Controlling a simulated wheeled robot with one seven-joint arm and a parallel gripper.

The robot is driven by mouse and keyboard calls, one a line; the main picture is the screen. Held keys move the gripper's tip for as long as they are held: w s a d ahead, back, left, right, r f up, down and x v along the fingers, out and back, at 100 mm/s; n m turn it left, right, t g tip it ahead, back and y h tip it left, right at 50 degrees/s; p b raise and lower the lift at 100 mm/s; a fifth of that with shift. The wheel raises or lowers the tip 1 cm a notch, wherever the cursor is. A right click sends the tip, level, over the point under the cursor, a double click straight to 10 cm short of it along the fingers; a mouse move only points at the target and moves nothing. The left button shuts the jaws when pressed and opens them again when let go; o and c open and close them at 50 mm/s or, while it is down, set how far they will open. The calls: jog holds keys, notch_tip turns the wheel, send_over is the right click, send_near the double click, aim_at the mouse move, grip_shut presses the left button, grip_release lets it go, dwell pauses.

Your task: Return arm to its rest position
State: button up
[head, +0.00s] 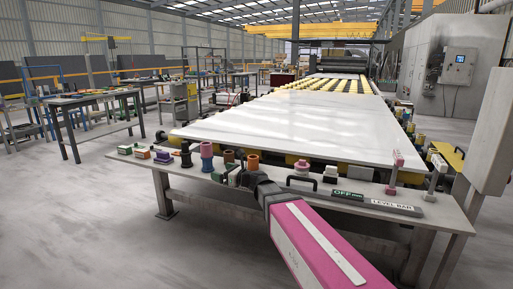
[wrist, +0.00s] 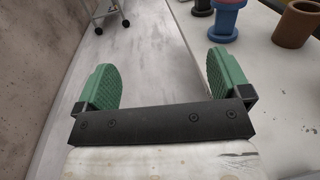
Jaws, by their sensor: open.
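My gripper (wrist: 164,80) is open in the wrist view, with its two green ribbed pads wide apart and nothing between them. Beyond the pads I see the grey floor and the edge of a pale bench top. In the head view, my pink arm reaches from the bottom right up to the front edge of the bench (head: 410,211). Its dark end is over that edge, near the small parts.
A blue-and-red spool (wrist: 224,18) and a brown cup (wrist: 297,24) stand right of my gripper. Several small parts, a level bar (head: 391,204) and a pink piece (head: 301,168) line the bench. A white slab (head: 290,125) lies behind.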

jog(key=s+d+f+n+g+h, duration=0.3)
jog(key=s+d+f+n+h, duration=0.1)
jog(key=d+f+n, duration=0.4)
jog(key=s+d+f+n+g+h, duration=0.2)
jog(key=s+d+f+n+h, duration=0.15)
jog(key=d+f+n, duration=0.4)
jog(key=s+d+f+n+g+h, duration=0.2)
jog(key=s+d+f+n+h, duration=0.1)
jog(key=d, duration=0.5)
jog(key=s+d+f+n+g+h, duration=0.1)
jog(key=s+d+f+n+h, duration=0.3)
jog(key=s+d+f, duration=0.3)
jog(key=shift+s+d+f+n+g, duration=0.2)
jog(key=shift+d+f+n+g, duration=0.3)
jog(key=shift+d, duration=0.4)
jog(key=shift+h, duration=0.25)
